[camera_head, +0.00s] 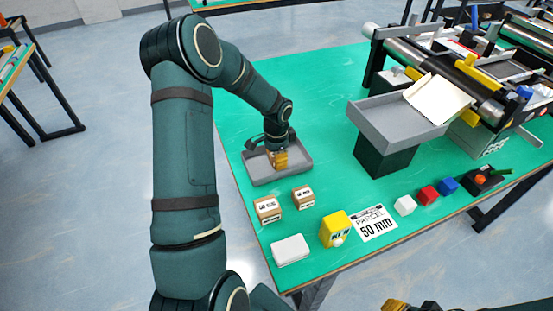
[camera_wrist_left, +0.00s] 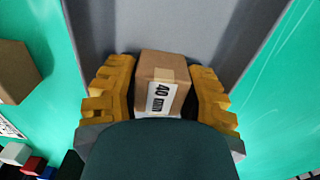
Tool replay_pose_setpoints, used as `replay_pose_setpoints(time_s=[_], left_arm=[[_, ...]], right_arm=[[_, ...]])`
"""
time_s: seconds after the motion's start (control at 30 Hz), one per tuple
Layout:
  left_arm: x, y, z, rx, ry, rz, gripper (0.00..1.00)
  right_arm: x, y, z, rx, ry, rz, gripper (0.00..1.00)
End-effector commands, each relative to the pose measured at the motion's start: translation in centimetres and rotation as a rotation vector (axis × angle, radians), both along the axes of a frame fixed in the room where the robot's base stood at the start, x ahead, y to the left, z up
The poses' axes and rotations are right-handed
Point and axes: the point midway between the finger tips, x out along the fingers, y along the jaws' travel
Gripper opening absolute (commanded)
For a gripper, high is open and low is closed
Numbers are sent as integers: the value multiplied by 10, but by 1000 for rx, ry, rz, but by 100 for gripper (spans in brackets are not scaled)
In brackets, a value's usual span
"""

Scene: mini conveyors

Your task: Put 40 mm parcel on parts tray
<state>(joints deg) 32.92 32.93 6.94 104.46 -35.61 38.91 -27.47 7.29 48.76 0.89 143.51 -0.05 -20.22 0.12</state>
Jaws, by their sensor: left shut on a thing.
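The parts tray (camera_head: 298,172) is a shallow grey tray on the green table. My left gripper (camera_head: 279,160) points down over it, inside its outline. In the left wrist view, its yellow fingers (camera_wrist_left: 165,95) are shut on the 40 mm parcel (camera_wrist_left: 162,75), a small brown carton with a "40 mm" label. The grey tray (camera_wrist_left: 215,30) shows behind the parcel there. I cannot tell whether the parcel touches the tray floor. In the head view the fingers largely hide the parcel. Only a bit of my right gripper (camera_head: 396,305) shows at the bottom edge.
Two brown cartons (camera_head: 268,209) (camera_head: 304,197) stand in front of the tray. A raised grey chute tray (camera_head: 385,120) adjoins the conveyor (camera_head: 430,65).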

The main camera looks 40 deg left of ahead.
Motion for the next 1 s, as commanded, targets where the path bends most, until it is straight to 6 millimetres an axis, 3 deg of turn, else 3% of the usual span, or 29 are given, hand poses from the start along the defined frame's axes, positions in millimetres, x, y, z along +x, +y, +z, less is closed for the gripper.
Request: replay_pose_setpoints(time_s=[0.33,0.37,0.4,0.43,0.77,1.0], left_arm=[[0,0,-3,1,-2,1,3],[0,0,-2,0,-1,1,50],[1,0,-2,0,-1,1,64],[0,0,-2,0,-1,1,67],[1,0,0,1,-3,1,67],[1,0,32,3,-5,1,67]], right_arm=[[0,0,-2,0,-1,0,47],[0,0,-2,0,-1,0,47],[0,0,-2,0,-1,0,47],[1,0,-2,0,-1,0,47],[0,0,0,0,-1,0,47],[-1,0,8,0,3,1,47]])
